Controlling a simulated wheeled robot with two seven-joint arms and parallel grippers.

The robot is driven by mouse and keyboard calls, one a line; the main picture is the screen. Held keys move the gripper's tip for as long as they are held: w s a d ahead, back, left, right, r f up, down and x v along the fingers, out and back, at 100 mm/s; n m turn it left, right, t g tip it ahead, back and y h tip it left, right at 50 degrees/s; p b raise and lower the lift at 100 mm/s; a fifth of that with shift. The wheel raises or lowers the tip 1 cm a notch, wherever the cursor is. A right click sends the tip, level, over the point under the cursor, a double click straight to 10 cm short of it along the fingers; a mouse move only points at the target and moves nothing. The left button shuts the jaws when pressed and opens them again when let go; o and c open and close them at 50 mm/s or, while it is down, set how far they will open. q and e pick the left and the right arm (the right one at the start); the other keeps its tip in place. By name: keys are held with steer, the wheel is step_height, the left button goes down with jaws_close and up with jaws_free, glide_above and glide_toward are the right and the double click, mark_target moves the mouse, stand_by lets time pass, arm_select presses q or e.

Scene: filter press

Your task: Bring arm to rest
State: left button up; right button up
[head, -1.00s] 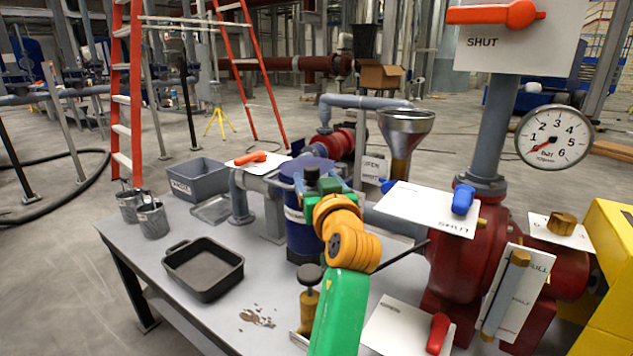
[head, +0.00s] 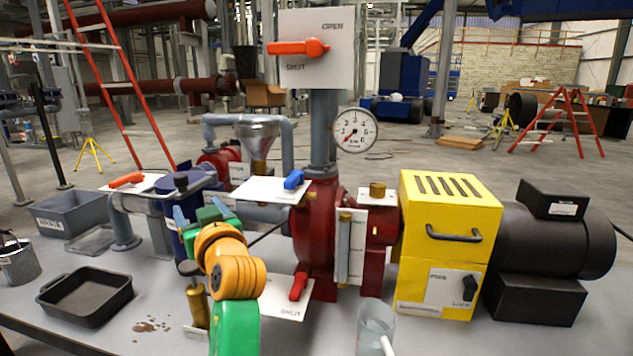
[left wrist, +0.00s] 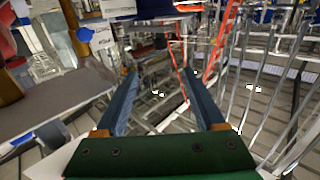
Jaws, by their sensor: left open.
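My left arm reaches in from the bottom of the head view, with a green link and orange joints. Its gripper (head: 192,217) is at the blue filter vessel, on the near side of it as seen from the head. In the left wrist view the two blue fingers (left wrist: 163,100) stand wide apart with nothing between them. The blue filter vessel (head: 187,183) is partly hidden behind the gripper and arm. My right gripper is not in view.
A red pump (head: 318,225), a yellow box (head: 447,225) and a black motor (head: 550,240) fill the bench's right side. A black pan (head: 87,295), a grey bin (head: 70,212) and a glass beaker (head: 375,325) stand around. A brass valve (head: 197,300) is close beside my arm.

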arm_select(q)
steer(key=s+a+f+m+g+h, duration=0.15)
steer(key=s+f, duration=0.25)
steer(key=f, duration=0.7)
steer(key=s+a+f+m+g+h, duration=0.1)
steer(key=s+a+f+g+h, duration=0.2)
steer(key=f, duration=0.9)
steer(key=s+d+f+m+g+h, duration=0.25)
steer(key=s+f, duration=0.25)
steer(key=s, duration=0.4)
steer(key=s+d+f+m+g+h, duration=0.1)
steer(key=s+d+f+m+g, duration=0.1)
steer(key=s+d+f, duration=0.5)
steer(key=s+f+m+g+h, duration=0.2)
steer(key=s+f+g, duration=0.15)
steer(key=s, duration=0.85)
step_height(320, 180, down, 17)
steer(key=s, duration=0.1)
steer(key=s+a+f+g, duration=0.2)
steer(key=s+f, duration=0.8)
steer(key=s, duration=0.2)
step_height(320, 180, up, 19)
steer(key=p, duration=1.9)
steer(key=shift+s+a+r, duration=0.15)
steer(key=shift+s+a, duration=0.05)
steer(key=shift+a, duration=0.05)
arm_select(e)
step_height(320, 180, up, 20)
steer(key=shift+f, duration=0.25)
